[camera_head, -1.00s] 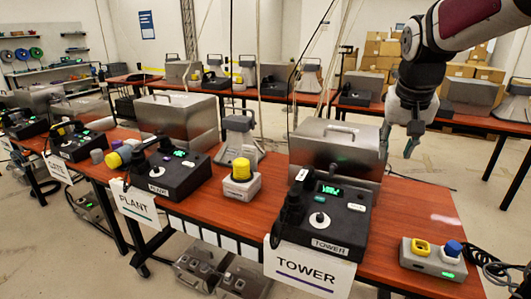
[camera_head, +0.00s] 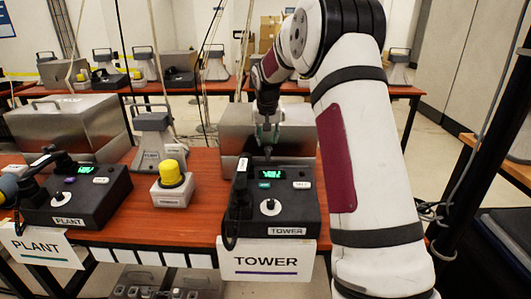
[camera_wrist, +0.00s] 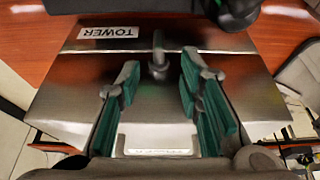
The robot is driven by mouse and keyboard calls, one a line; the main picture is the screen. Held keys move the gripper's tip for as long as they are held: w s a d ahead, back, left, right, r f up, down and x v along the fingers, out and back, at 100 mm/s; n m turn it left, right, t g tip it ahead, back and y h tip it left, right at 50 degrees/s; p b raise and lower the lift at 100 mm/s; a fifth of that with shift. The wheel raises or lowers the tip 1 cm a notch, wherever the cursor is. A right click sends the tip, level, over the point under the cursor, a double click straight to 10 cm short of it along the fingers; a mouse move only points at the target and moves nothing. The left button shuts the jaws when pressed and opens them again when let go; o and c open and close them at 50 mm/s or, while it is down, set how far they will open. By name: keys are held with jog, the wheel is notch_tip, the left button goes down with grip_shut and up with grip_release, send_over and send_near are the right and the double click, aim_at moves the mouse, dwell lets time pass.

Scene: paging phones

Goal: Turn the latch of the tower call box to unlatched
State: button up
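The tower call box (camera_head: 230,118) is a metal box behind the TOWER phone, partly hidden by my arm in the head view. In the wrist view its metal top (camera_wrist: 70,95) fills the middle, with an upside-down TOWER label (camera_wrist: 108,32). A small grey latch (camera_wrist: 158,60) stands near the phone-side edge of the box. Whether it is latched is hard to tell. My gripper (camera_wrist: 157,88) is open and empty above the box, its green-padded fingers apart on either side of the latch's line. The gripper also shows in the head view (camera_head: 266,135), just behind the phone.
The TOWER phone (camera_head: 297,212) stands close in front of the box. A yellow-topped button unit (camera_head: 172,188), a grey horn speaker (camera_head: 154,130) and the PLANT phone (camera_head: 88,205) are to the left. A dark post (camera_head: 490,150) stands at the right.

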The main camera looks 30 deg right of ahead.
aim_at(268, 150)
jog(key=x, duration=0.8)
jog(key=shift+s, duration=0.1)
grip_shut()
